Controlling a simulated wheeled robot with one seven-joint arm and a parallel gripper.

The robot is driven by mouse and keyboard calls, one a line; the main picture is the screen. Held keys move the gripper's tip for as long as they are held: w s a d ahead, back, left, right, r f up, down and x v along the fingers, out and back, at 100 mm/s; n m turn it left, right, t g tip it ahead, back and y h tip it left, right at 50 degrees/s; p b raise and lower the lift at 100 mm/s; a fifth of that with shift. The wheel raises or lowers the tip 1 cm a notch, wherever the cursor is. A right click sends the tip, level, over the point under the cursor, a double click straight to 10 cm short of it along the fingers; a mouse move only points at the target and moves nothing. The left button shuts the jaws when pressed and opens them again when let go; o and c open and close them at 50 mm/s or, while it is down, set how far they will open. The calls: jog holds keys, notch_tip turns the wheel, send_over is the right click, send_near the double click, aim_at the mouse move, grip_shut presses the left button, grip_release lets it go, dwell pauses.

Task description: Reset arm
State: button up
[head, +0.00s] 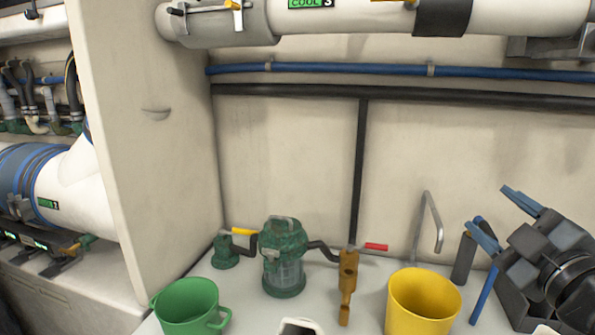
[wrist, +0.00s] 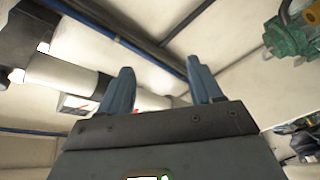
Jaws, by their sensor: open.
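My gripper (head: 504,219) is at the right side of the head view, raised above the counter. Its two blue fingers are apart with nothing between them. In the wrist view the fingers (wrist: 160,92) also stand apart and empty, with the wall and pipes behind them. My gripper is to the right of the yellow bucket (head: 424,303) and higher than it, apart from it.
A green mug-like bucket (head: 186,306), a green strainer (head: 285,258) and a brass valve with a red handle (head: 348,285) stand on the white counter (head: 255,311). A bent grey pipe (head: 428,222) rises near my gripper. A large white pipe (head: 340,18) crosses overhead.

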jog(key=s+a+f+m+g+h, duration=0.1)
jog(key=s+a+f+m, duration=0.35)
jog(key=s+f, duration=0.4)
jog(key=s+a+f+m+g+h, duration=0.1)
jog(key=s+a+f+m, duration=0.3)
jog(key=s+f, duration=0.5)
jog(key=s+d+m+g+y+p, duration=0.1)
jog(key=s+m+g, duration=0.1)
jog(key=s, duration=2.1)
jog(key=shift+s+f+m, duration=0.25)
jog(key=shift+m, duration=0.3)
